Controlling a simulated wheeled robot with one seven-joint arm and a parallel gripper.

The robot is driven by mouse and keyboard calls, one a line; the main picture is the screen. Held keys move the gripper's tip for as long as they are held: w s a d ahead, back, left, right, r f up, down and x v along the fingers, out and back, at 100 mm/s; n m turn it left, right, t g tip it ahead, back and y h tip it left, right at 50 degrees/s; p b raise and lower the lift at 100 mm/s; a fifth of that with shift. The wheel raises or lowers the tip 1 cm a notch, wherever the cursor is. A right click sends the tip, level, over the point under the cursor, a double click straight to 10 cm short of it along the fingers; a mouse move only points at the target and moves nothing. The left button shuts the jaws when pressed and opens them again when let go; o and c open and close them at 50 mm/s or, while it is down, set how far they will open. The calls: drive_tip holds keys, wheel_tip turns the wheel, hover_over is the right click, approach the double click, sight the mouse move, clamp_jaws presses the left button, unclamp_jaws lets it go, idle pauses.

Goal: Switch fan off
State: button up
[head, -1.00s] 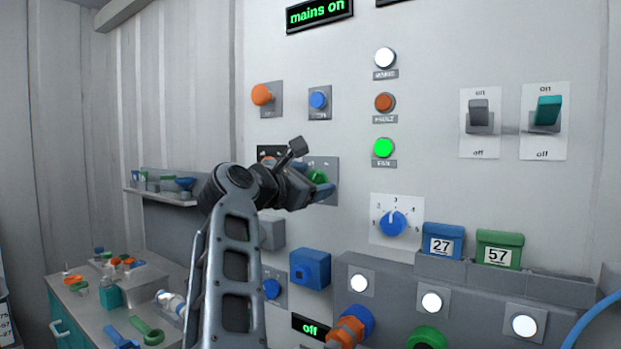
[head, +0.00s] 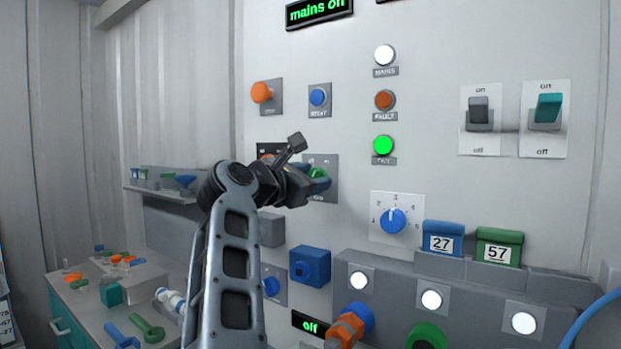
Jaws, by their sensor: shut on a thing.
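My gripper (head: 312,186) is at a green knob (head: 318,173) on a grey plate on the wall panel. It is shut on this knob, and the fingers and wrist hide part of it and its plate. The knob's marking cannot be read. The lamp labelled fan (head: 383,145) is lit bright green. Above it are a dull orange fault lamp (head: 384,100) and a white lamp (head: 385,55). A display (head: 319,10) at the top reads "mains on".
A grey rocker switch (head: 479,113) and a teal one (head: 547,110) at the right both sit up toward "on". A blue dial (head: 392,221) and a blue box (head: 310,267) are near my arm. A cluttered bench (head: 75,290) stands at the lower left.

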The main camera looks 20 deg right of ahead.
drive_tip(key=n, duration=0.3)
drive_tip(key=n+p, duration=0.1)
drive_tip(key=n, duration=0.2)
drive_tip(key=shift+w+a+r, duration=0.1)
drive_tip(key=shift+w+a, duration=0.05)
drive_tip(key=n+p, duration=0.2)
drive_tip(key=n, duration=0.3)
drive_tip(key=shift+w+a+n, duration=0.1)
drive_tip(key=shift+w+n, duration=0.05)
drive_tip(key=shift+n, duration=0.15)
idle(0.4)
drive_tip(key=o, duration=1)
